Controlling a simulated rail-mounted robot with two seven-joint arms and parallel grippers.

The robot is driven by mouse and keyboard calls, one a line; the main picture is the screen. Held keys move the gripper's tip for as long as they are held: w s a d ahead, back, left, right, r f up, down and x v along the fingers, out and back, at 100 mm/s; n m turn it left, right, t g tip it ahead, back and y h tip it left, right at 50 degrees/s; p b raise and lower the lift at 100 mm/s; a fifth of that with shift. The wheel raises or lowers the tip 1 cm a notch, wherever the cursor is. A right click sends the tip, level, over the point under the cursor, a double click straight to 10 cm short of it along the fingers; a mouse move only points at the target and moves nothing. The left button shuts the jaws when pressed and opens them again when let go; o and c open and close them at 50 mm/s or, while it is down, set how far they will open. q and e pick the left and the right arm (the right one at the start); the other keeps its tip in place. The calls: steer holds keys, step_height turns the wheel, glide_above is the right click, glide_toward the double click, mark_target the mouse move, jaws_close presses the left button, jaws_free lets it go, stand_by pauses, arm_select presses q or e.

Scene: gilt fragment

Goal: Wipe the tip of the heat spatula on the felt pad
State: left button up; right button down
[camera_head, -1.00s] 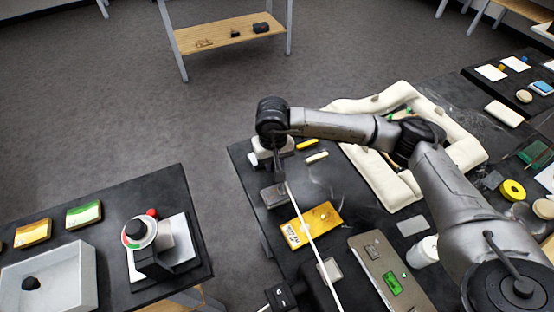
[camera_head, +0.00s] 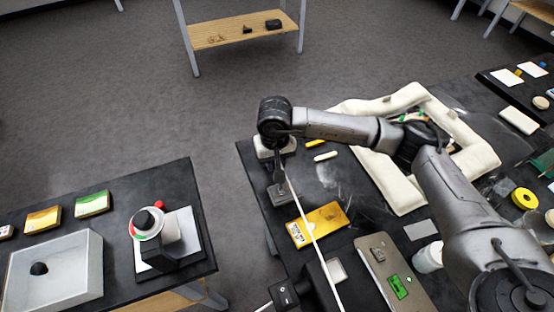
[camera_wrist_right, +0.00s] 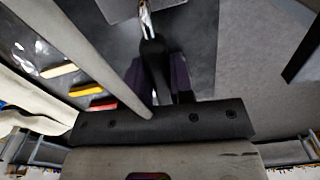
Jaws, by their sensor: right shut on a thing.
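My right gripper (camera_head: 279,178) hangs over the left part of the work table. In the right wrist view its dark fingers (camera_wrist_right: 155,75) are shut on the heat spatula, whose shiny metal tip (camera_wrist_right: 147,22) points away from the gripper. The felt pad looks to be the small grey block (camera_head: 283,195) right under the gripper; its grey surface also shows at the top of the wrist view (camera_wrist_right: 118,9). The tip overlaps the pad in the picture; I cannot tell whether it touches.
A white cord (camera_head: 312,235) runs from the gripper toward the front. A yellow packet (camera_head: 317,225) and a grey unit with a green display (camera_head: 397,286) lie nearby. A cream padded frame (camera_head: 398,196) lies right. A side table (camera_head: 120,258) stands left across a gap.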

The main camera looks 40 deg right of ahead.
steer(key=shift+r, duration=0.15)
steer(key=shift+r+p, duration=0.85)
steer(key=shift+r, duration=0.4)
steer(key=shift+r+p, duration=0.55)
steer(key=shift+r, duration=0.6)
